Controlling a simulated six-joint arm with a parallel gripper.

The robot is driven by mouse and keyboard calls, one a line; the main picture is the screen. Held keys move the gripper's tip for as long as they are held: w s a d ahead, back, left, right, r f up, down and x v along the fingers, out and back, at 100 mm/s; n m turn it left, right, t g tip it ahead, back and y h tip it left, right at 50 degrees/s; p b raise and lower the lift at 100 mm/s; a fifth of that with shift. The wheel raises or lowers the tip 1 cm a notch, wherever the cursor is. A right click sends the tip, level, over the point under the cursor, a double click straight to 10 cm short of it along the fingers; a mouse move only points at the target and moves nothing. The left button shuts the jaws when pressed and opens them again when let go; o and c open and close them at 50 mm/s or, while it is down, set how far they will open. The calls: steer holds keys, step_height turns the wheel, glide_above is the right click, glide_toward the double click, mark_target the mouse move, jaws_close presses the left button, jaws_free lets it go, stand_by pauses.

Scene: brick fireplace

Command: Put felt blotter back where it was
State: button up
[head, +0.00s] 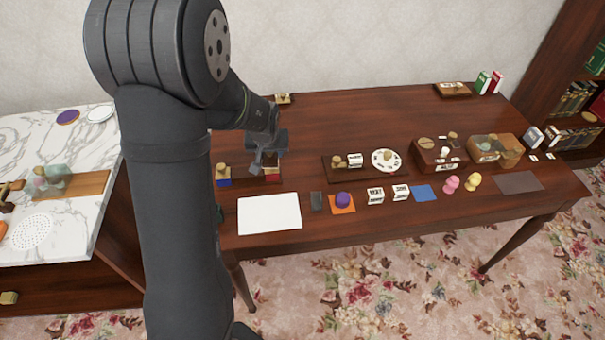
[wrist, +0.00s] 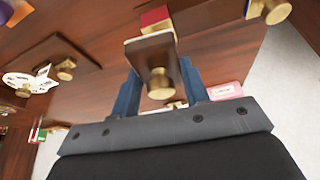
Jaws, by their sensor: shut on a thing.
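My gripper (head: 262,160) is shut on a small dark wooden block with a brass knob (wrist: 160,85), which looks like the felt blotter. In the wrist view the knob sits between the blue fingers (wrist: 160,95), and the block's wooden plate (wrist: 148,48) shows beyond it. A red block (head: 272,177) is by the held piece; it also shows in the wrist view (wrist: 155,17). I cannot tell whether they touch. A similar brass-knobbed piece with a blue base (head: 223,177) stands to the left. The blotter's underside is hidden.
Another brass-knobbed piece (head: 283,98) stands at the table's back edge. A white sheet (head: 269,214) lies in front. A dark tray (head: 331,176) with a round white dial (head: 385,160) is to the right. The back middle of the table (head: 360,115) is clear.

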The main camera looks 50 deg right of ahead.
steer(key=s+d+m+g, duration=0.15)
steer(key=s+d, duration=0.25)
steer(key=s, duration=0.4)
steer(key=s+d+m+t, duration=0.15)
steer(key=s+d, duration=0.25)
steer(key=s, duration=0.4)
steer(key=shift+g+h, duration=0.3)
steer(key=shift+g, duration=0.2)
steer(key=w+f, duration=0.2)
steer(key=w, duration=0.1)
steer(key=w+f, duration=0.2)
steer(key=w, duration=0.2)
steer(key=w+d+f, duration=0.1)
steer(key=w+f, duration=0.1)
steer(key=w, duration=0.1)
steer(key=shift+w, duration=0.5)
steer(key=shift+f, duration=2)
steer(key=shift+a+f, duration=0.1)
steer(key=o, duration=0.9)
steer(key=v, duration=1.2)
